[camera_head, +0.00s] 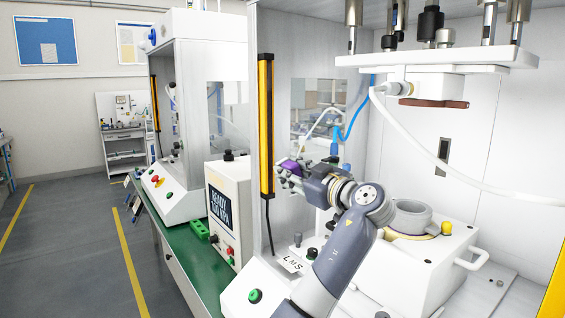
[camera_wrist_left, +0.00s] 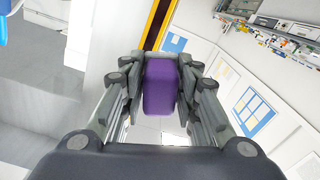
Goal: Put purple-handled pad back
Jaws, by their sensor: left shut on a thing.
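My left gripper (camera_head: 285,177) is in front of the yellow light-curtain post, inside the press opening. It is shut on the purple handle (camera_head: 291,166) of the pad. In the left wrist view the purple handle (camera_wrist_left: 160,86) sits between both fingers of my left gripper (camera_wrist_left: 161,88). The rest of the pad is hidden behind the handle and fingers. A white press fixture (camera_head: 425,250) with a round grey ring (camera_head: 410,216) on top stands to the right of my left arm. My right gripper is not in view.
A yellow post (camera_head: 266,125) stands just behind the gripper. An upper press plate (camera_head: 437,60) with a white hose hangs at the upper right. A control box with a display (camera_head: 222,203) and a green bench (camera_head: 185,245) are at the left. Open floor lies farther left.

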